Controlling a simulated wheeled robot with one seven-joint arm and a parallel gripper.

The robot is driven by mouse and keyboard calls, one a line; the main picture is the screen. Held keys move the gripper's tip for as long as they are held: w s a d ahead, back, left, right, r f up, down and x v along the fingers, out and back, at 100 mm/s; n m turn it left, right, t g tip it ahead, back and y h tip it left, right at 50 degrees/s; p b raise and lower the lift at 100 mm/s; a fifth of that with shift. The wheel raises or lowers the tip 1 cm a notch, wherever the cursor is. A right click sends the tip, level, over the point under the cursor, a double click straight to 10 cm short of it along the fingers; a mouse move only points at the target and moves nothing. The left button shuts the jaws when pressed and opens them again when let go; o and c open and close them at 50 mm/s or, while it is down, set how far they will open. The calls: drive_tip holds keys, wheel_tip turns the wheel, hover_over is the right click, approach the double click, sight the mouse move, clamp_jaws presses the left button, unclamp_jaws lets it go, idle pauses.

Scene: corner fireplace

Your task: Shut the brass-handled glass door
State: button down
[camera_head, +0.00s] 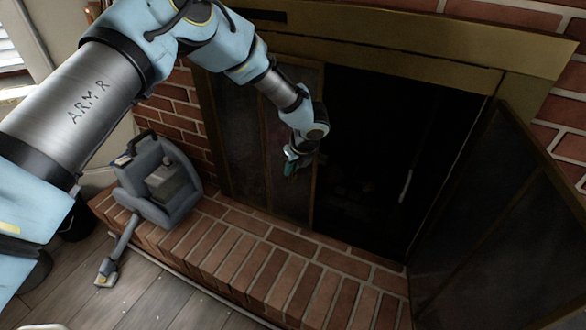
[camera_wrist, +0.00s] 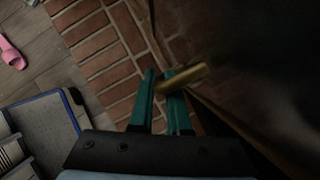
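In the head view my gripper (camera_head: 296,160) is in front of the left part of the fireplace opening, beside the dark folding glass door panels (camera_head: 238,130) there. Another dark glass door (camera_head: 505,225) stands swung outward on the right. In the wrist view a short brass handle (camera_wrist: 188,77) lies across the tip of the right teal finger of my gripper (camera_wrist: 161,74). The fingers are apart with a narrow gap, and the handle's left end is near that gap. I cannot tell whether the handle touches the fingers. The handle is hidden or too small in the head view.
A brick hearth (camera_head: 290,268) runs below the opening. A grey tool-like case (camera_head: 160,185) stands on its left, with a handled attachment (camera_head: 110,262) reaching down to the wooden floor (camera_head: 150,300). A pink object (camera_wrist: 11,52) lies on the floor.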

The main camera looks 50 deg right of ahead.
drive_tip(key=shift+w+d+r, duration=0.1)
drive_tip(key=shift+d+r, duration=0.1)
drive_tip(key=shift+d, duration=0.15)
drive_tip(key=c, duration=1.2)
unclamp_jaws()
drive_tip(key=o, duration=0.3)
drive_tip(key=shift+f, duration=0.15)
drive_tip(key=shift+a, duration=0.1)
drive_tip(key=v, duration=1.1)
drive_tip(key=shift+f, duration=0.1)
